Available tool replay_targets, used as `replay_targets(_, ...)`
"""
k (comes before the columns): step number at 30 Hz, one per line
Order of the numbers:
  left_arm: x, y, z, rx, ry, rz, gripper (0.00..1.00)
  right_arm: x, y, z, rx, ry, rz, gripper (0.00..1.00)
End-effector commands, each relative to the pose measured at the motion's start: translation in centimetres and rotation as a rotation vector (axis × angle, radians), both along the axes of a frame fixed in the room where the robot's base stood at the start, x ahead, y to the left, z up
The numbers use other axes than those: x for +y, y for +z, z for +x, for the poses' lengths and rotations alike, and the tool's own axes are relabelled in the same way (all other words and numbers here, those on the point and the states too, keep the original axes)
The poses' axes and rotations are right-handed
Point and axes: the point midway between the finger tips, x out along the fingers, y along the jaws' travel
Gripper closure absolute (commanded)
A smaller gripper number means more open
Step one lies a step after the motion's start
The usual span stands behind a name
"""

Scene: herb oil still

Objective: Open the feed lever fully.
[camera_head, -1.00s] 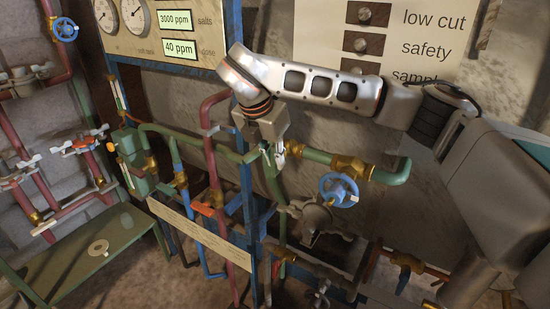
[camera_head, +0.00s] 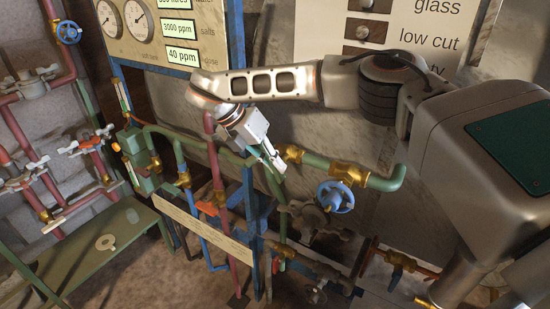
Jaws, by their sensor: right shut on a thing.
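My right gripper (camera_head: 274,161) comes in from the right. It points down and to the right, in front of the green pipe run near the blue post. It is shut on a slim green handle (camera_head: 262,157), which I take for the feed lever. The fingers hide most of this lever, and its pivot and exact angle cannot be made out. A green pipe with brass fittings (camera_head: 343,174) continues to the right of the fingertips. My left gripper is not in view.
A blue handwheel (camera_head: 335,197) sits below right of the gripper. The blue post (camera_head: 249,213) stands close beside it. A gauge panel (camera_head: 183,30) and a label board (camera_head: 400,22) are above.

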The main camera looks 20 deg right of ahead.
Motion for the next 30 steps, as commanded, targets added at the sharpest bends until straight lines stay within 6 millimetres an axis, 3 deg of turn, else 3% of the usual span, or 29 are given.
replay_targets(13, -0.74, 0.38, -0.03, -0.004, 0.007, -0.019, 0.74, 0.2, -0.01, 0.14, 0.135, 0.001, -0.108, 1.0)
replay_targets(29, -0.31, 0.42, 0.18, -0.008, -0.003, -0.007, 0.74, 0.15, -0.07, 0.14, 0.155, 0.002, -0.121, 1.0)
replay_targets(30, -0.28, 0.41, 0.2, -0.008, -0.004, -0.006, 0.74, 0.15, -0.07, 0.13, 0.155, 0.002, -0.121, 0.88)
